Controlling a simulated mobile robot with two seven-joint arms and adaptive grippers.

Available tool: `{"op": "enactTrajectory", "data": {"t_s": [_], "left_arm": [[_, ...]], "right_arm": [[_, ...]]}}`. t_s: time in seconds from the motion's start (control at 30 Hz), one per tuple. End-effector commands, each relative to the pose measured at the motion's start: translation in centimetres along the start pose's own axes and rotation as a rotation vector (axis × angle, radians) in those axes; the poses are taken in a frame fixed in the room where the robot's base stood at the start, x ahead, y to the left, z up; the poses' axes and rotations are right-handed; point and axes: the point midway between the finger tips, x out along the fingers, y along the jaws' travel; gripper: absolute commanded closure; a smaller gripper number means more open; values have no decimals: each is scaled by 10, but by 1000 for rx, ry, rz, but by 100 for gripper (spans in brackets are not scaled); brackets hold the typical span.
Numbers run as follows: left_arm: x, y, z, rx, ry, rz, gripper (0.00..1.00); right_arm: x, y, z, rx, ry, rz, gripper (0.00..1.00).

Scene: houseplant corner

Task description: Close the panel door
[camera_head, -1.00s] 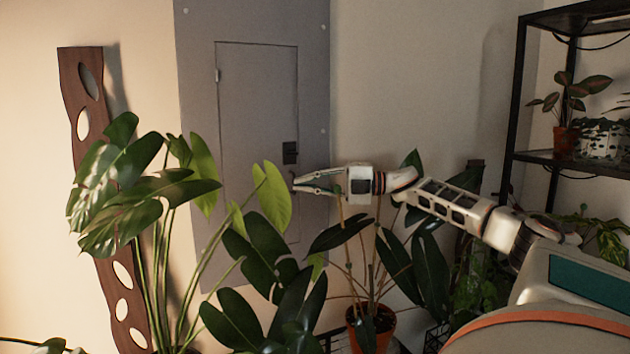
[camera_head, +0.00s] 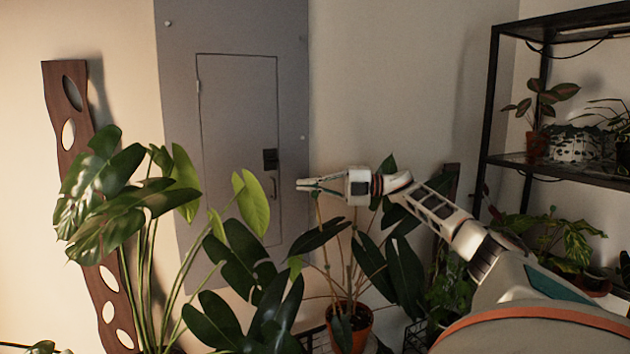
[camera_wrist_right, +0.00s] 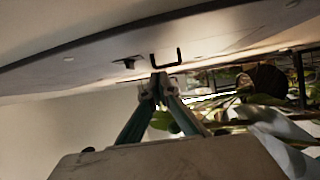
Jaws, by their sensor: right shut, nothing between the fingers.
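The grey panel door (camera_head: 235,130) is set in a tall grey wall panel (camera_head: 178,60) and looks flush with its frame. A dark latch (camera_head: 270,158) sits on its right side, with a thin pull handle (camera_head: 274,187) below. My right gripper (camera_head: 299,185) is shut and empty, just right of the handle and apart from it in the picture. In the right wrist view, the fingertips (camera_wrist_right: 160,84) meet below the dark U-shaped handle (camera_wrist_right: 166,57); the latch (camera_wrist_right: 128,61) is beside it. Leaves cover the door's lower part. My left gripper is not in view.
A black shelf (camera_head: 492,95) with plants is at right. A wooden board with holes (camera_head: 55,110) leans at left.

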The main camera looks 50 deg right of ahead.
Motion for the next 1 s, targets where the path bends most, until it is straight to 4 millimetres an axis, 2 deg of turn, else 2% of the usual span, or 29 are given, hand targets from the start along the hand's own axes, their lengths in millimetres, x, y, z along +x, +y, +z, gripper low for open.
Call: {"op": "enactTrajectory", "data": {"t_s": [0.4,1.0], "left_arm": [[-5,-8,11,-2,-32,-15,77],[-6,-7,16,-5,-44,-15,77]], "right_arm": [[-18,1,29,1,0,2,100],[-21,-1,33,4,3,-2,100]]}}
